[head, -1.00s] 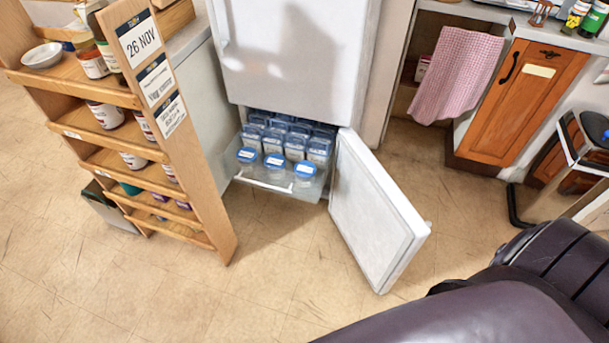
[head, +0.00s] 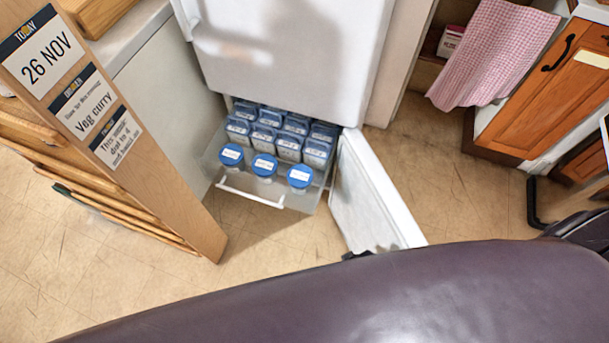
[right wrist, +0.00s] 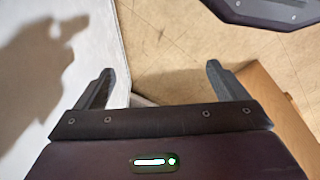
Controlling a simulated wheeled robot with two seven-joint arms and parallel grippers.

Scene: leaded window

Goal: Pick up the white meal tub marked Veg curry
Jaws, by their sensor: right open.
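Several tubs with blue lids stand in the pulled-out freezer drawer (head: 224,187). Three round tubs (head: 264,164) are at the front, with rows of square-sided tubs (head: 289,147) behind. Their lid labels are too small to read, so I cannot tell which is Veg curry. My right arm crosses the bottom of the head view; a small dark part shows by the freezer door's lower edge. In the right wrist view my right gripper (right wrist: 158,82) is open and empty, with floor between its fingers and a white panel on the left. My left gripper is not in view.
The freezer door (head: 372,200) stands open right of the drawer. A wooden shelf rack (head: 165,185) at left carries signs reading 26 NOV and Veg curry (head: 92,104). A pink cloth (head: 495,52) hangs near a wooden cabinet (head: 555,85). Floor (head: 265,245) before the drawer is clear.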

